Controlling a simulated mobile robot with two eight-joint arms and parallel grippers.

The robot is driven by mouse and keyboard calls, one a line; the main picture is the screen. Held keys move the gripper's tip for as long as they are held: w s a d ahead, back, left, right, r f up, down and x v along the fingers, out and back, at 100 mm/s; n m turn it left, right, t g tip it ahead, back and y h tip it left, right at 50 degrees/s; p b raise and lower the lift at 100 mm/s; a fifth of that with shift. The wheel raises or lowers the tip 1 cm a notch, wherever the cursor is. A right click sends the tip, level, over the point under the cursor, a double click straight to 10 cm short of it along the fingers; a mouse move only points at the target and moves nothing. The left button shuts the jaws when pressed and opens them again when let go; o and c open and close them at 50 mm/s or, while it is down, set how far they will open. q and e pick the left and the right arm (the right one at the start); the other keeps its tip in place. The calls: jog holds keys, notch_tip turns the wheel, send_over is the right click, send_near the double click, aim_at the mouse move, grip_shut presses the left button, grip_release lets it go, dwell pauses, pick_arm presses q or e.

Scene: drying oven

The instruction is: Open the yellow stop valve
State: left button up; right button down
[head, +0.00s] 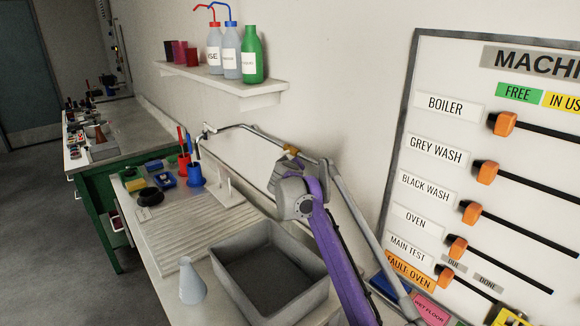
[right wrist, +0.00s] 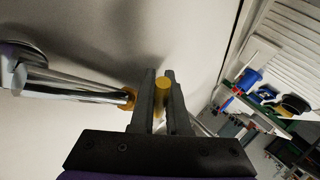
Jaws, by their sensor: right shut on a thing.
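The yellow stop valve (head: 291,150) sits on the grey pipe along the wall, and my right gripper partly covers it in the head view. My right arm reaches up to it from the lower edge. In the right wrist view, my right gripper (right wrist: 161,80) is shut with its two fingers on either side of the valve's yellow handle (right wrist: 162,84). A yellow collar on the pipe shows just left of the fingers. How far the valve is turned cannot be told. My left gripper is not in view.
A grey basin (head: 243,243) and a pale conical flask (head: 191,281) stand below on the bench. The drainboard behind holds blue and red cups. A shelf (head: 222,78) with bottles is on the wall. A machine board (head: 453,60) with orange-tagged rods hangs at right.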

jog(key=shift+s+d+r+n+g+p, duration=0.25)
jog(key=shift+n+g+p, duration=0.35)
jog(key=shift+p, duration=0.55)
jog(key=c, duration=0.9)
grip_release()
